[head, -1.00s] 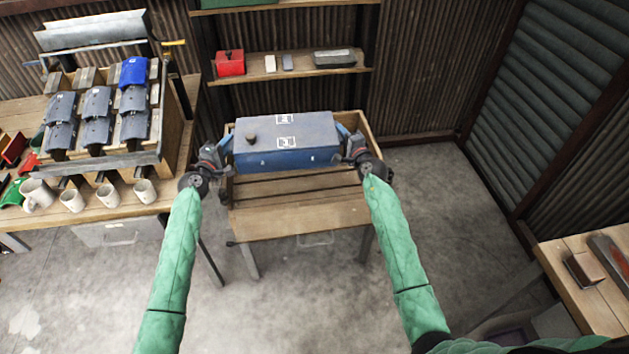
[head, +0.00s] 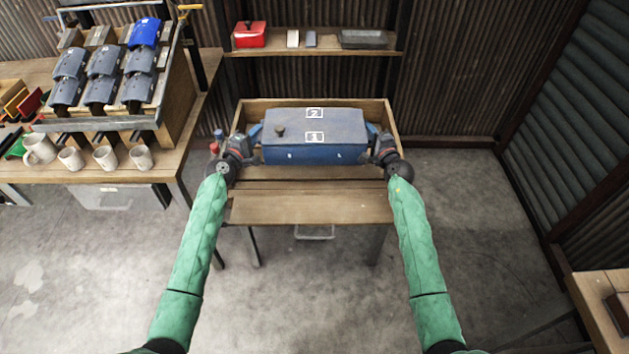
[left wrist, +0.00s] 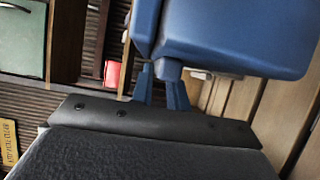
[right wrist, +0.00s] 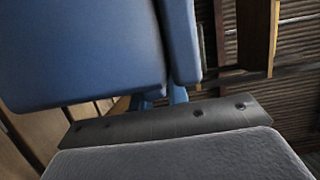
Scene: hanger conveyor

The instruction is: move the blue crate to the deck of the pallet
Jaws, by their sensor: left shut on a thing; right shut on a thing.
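The blue crate (head: 315,140) is a closed box with a grey-blue lid, a dark knob and white marks numbered 1 and 2. It is level, over the wooden pallet (head: 318,187) on the table ahead. I cannot tell whether it touches the slats. My left gripper (head: 256,134) is shut on the crate's left end, and my right gripper (head: 373,134) is shut on its right end. The crate's blue side fills the top of the left wrist view (left wrist: 235,35) and the upper left of the right wrist view (right wrist: 80,50). The crate's underside is hidden.
A workbench at left holds several mugs (head: 105,156) and a rack of blue-grey parts (head: 102,90). A shelf (head: 315,50) behind carries a red box (head: 249,35) and small blocks. Another wooden table (head: 600,310) stands at lower right. The floor to the right is clear.

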